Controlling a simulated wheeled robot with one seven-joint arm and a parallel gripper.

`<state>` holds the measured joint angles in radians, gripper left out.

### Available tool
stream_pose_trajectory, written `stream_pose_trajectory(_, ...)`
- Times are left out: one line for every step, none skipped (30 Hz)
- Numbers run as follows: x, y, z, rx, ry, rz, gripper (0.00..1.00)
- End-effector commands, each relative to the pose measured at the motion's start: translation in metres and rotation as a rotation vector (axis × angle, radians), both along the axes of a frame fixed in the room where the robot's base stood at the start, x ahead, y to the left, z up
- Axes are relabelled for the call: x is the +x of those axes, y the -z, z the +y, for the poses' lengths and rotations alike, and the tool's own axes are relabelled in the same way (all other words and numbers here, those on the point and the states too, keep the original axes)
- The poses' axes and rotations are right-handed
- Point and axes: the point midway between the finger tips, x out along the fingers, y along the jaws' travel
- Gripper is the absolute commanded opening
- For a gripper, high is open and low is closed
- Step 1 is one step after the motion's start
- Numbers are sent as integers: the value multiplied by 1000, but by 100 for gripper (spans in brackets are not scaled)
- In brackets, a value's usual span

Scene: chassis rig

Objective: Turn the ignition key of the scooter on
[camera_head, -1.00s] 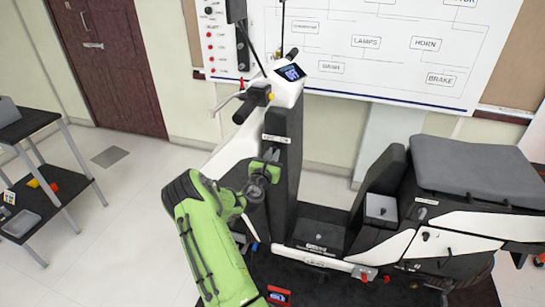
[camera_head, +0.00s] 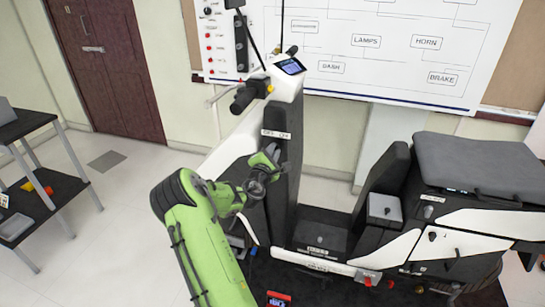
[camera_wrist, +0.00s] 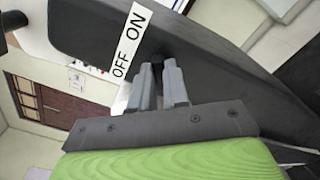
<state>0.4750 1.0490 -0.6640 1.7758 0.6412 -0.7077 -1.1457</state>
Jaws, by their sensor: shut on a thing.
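The scooter (camera_head: 465,222) stands side-on in the head view, with its dark front column (camera_head: 285,190) upright. The OFF/ON label (camera_head: 276,134) is on the column and shows close up in the wrist view (camera_wrist: 131,42). My gripper (camera_head: 277,154) is at the column just below this label. In the wrist view my gripper (camera_wrist: 160,70) has its grey fingers close together at the panel, beside the label. They are shut on the ignition key, which is mostly hidden between the fingertips; its angle cannot be read. The dash display (camera_head: 290,66) shows blue and white marks.
The handlebar grip (camera_head: 249,97) sticks out above my gripper. A wall board (camera_head: 380,60) is behind the scooter. A shelf table (camera_head: 45,195) stands at far left, with clear floor between. A red object (camera_head: 279,299) lies on the dark mat.

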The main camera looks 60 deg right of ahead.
Motion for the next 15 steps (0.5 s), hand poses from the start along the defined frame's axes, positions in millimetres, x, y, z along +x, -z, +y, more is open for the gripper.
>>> stream_pose_trajectory(0,2,0,4,1,-27,0)
stream_pose_trajectory(-1,2,0,6,1,-43,0)
stream_pose_trajectory(0,2,0,9,1,-61,0)
stream_pose_trajectory(-1,2,0,11,1,-75,0)
stream_pose_trajectory(-1,2,0,13,1,-88,0)
stream_pose_trajectory(-1,2,0,15,1,-102,0)
stream_pose_trajectory(-1,1,0,17,1,-112,0)
stream_pose_trajectory(-1,1,0,18,1,-121,0)
stream_pose_trajectory(-1,1,0,21,1,-129,0)
stream_pose_trajectory(-1,1,0,22,1,-135,0)
stream_pose_trajectory(-1,1,0,22,1,-140,0)
stream_pose_trajectory(-1,1,0,23,1,-147,0)
stream_pose_trajectory(-1,1,0,24,1,-150,0)
stream_pose_trajectory(-1,1,0,25,1,-154,0)
stream_pose_trajectory(-1,1,0,26,1,-157,0)
